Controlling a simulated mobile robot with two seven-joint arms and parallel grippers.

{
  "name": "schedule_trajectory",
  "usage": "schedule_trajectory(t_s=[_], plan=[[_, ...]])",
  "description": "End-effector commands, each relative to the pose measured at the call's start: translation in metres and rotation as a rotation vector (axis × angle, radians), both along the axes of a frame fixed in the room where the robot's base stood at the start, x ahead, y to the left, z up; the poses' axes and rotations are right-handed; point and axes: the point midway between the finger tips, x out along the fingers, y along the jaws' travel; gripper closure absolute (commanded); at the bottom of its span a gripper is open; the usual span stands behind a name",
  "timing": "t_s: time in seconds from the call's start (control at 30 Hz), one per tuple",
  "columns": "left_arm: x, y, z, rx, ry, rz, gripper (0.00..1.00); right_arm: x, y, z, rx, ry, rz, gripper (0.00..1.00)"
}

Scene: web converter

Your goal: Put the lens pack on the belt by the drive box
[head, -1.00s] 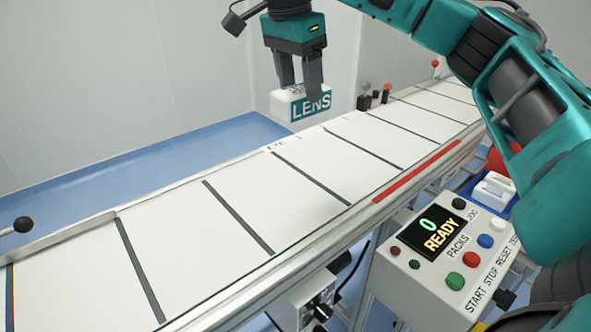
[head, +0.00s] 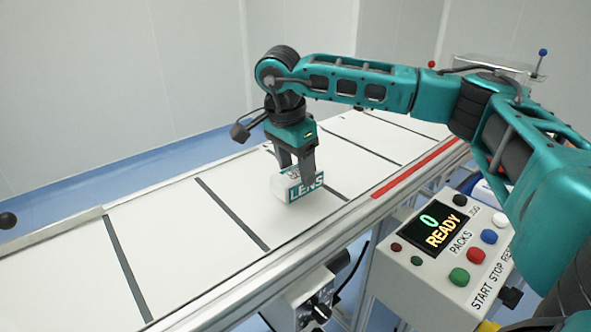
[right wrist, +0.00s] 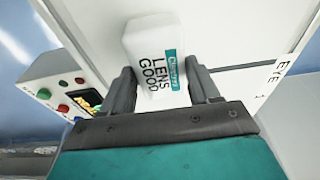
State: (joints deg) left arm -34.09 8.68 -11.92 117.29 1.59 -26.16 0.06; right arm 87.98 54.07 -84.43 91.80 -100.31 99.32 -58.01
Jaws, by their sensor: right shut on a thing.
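In the right wrist view the pack (right wrist: 152,50) sits between the two fingers of the gripper (right wrist: 162,86). The white belt (head: 165,235) runs from lower left to upper right. A box with dark knobs (head: 305,308), perhaps the drive box, hangs under its near edge. My left gripper is out of view.
A control panel (head: 409,261) with a READY screen showing 0 and coloured buttons stands at the near right. A red strip (head: 415,170) lies along the belt's near rail. Belt sections left of the pack are bare. A pale wall stands behind.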

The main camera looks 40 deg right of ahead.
Motion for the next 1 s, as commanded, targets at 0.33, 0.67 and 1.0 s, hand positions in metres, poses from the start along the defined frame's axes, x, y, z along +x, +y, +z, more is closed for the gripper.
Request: schedule_trajectory(t_s=[0.33, 0.67, 1.0], plan=[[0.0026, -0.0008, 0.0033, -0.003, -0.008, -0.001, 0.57, 0.0002, 0.0002, -0.0061, 0.000, -0.002, -0.001, 0.91], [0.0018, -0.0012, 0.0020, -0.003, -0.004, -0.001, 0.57, 0.0001, 0.0002, -0.0086, 0.000, -0.001, 0.000, 0.18], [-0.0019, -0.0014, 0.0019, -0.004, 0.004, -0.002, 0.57, 0.0003, 0.0003, -0.0043, 0.000, -0.002, 0.000, 0.14]])
